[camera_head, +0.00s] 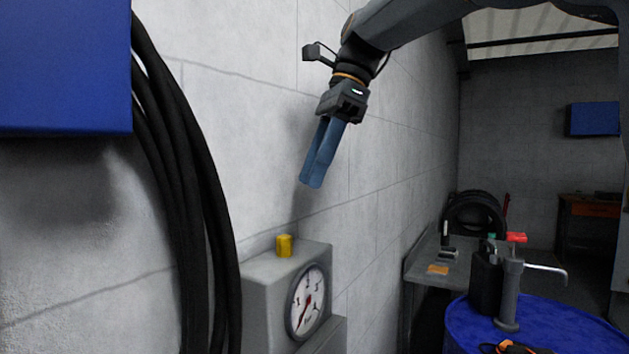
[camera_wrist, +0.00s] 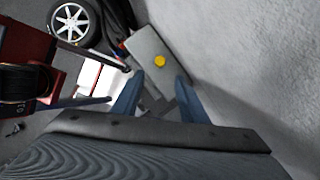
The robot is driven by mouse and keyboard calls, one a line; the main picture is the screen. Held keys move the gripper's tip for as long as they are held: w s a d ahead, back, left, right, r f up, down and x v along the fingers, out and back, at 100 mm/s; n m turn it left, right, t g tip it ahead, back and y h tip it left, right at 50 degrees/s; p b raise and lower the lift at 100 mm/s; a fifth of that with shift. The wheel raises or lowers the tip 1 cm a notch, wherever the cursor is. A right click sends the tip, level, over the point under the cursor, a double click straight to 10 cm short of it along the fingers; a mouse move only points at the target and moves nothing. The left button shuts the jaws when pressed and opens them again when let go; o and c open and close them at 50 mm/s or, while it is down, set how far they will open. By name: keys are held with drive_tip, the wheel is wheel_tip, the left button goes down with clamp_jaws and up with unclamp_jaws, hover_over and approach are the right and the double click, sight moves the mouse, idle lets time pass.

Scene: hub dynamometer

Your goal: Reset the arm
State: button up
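My gripper (camera_head: 312,184) hangs from my arm in the upper middle of the head view, with its blue fingers angled down and to the left. It is above a grey gauge box (camera_head: 262,271) and apart from it. In the wrist view the two blue fingers of my gripper (camera_wrist: 155,95) stand apart with a gap between them and nothing held. A yellow knob (camera_head: 284,245) sits on top of the gauge box. It also shows in the wrist view (camera_wrist: 159,60), beyond the fingertips. The round white dial (camera_head: 308,301) is on the box's front.
A pale block wall (camera_head: 240,95) runs close behind my gripper. Black cables (camera_head: 190,200) hang at the left under a blue box (camera_head: 65,70). A blue drum (camera_head: 560,330) with a hand pump (camera_head: 511,295) stands at the lower right. A wheel (camera_wrist: 73,21) shows in the wrist view.

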drive_tip(key=s+d+f+n+t+h, duration=0.15)
drive_tip(key=d+f+n, duration=0.3)
drive_tip(key=f, duration=0.65)
drive_tip(key=s+d+f+n+t+h, duration=0.15)
drive_tip(key=d+f+n, duration=0.35)
drive_tip(key=f, duration=0.5)
drive_tip(key=s+d+f+n, duration=0.25)
drive_tip(key=d+f, duration=0.35)
drive_tip(key=f, duration=0.5)
drive_tip(key=s+d+f+n+h, duration=0.1)
drive_tip(key=s+d+f+n, duration=0.2)
drive_tip(key=s+f, duration=0.5)
wheel_tip(320, 180, down, 4)
drive_tip(key=shift+d+r+g+b, duration=0.1)
drive_tip(key=shift+d+g+b, duration=0.25)
drive_tip(key=shift+d, duration=0.25)
